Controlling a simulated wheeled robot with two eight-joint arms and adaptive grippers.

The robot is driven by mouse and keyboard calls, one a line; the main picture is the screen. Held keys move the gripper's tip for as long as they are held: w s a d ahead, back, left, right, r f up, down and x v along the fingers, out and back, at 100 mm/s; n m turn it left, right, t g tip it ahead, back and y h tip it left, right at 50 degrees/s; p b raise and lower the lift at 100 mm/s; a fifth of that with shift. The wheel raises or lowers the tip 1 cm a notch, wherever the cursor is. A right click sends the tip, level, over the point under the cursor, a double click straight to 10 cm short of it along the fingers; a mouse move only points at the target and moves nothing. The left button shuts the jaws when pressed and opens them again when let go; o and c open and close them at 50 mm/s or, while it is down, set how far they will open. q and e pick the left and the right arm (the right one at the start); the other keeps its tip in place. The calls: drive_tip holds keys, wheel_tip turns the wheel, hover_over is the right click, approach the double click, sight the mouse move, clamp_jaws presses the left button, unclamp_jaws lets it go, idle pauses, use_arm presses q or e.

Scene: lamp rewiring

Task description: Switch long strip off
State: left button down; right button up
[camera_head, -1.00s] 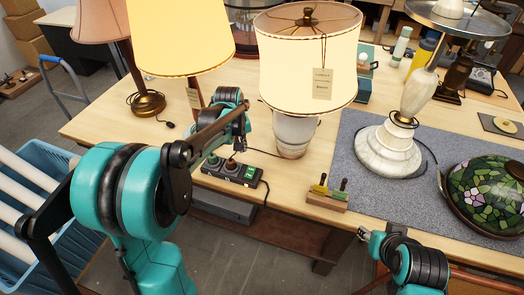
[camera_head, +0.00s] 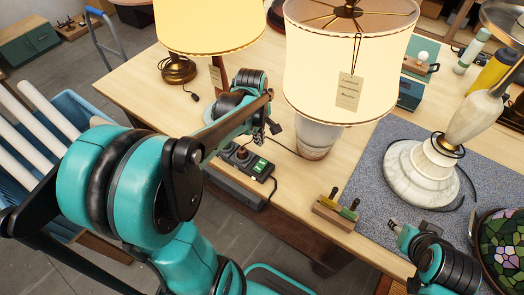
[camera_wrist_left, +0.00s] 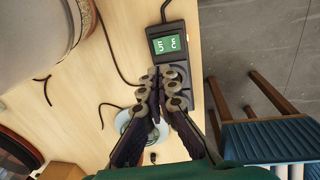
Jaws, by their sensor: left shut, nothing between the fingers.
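The long strip is a dark power strip (camera_head: 258,171) lying along the table's front edge, with a green panel at its near right end. My left arm covers part of it in the head view. In the left wrist view the strip (camera_wrist_left: 180,28) runs under my fingers, and its green panel (camera_wrist_left: 167,45) lies just beyond the fingertips. My left gripper (camera_wrist_left: 159,84) is shut and empty over the strip; I cannot tell whether it touches. My right gripper (camera_head: 396,228) is at the front of the table, right of the strip; its jaw state is unclear.
A lit lamp (camera_head: 345,60) with a hanging tag stands behind the strip, and another lamp (camera_head: 205,25) stands to its left. A wooden block with colored pieces (camera_head: 337,212) sits right of the strip. A cord runs from the strip. A marble lamp base (camera_head: 420,170) stands on a grey mat.

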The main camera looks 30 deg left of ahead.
sight(263, 162)
use_arm(q)
drive_tip(key=f+b, duration=0.1)
drive_tip(key=f, duration=0.3)
drive_tip(key=w+f+b, duration=0.1)
drive_tip(key=f+b, duration=0.1)
drive_tip(key=f, duration=0.3)
drive_tip(key=f+b, duration=0.1)
drive_tip(key=f, duration=0.3)
drive_tip(key=shift+w+f, duration=0.2)
drive_tip(key=shift+w, duration=0.15)
drive_tip(key=shift+f, duration=0.1)
drive_tip(key=shift+w+d+f+b, duration=0.1)
drive_tip(key=shift+f+b, duration=0.25)
drive_tip(key=shift+b, duration=0.25)
drive_tip(key=shift+r, duration=0.1)
drive_tip(key=shift+s+r, duration=0.2)
drive_tip(key=shift+s, duration=0.55)
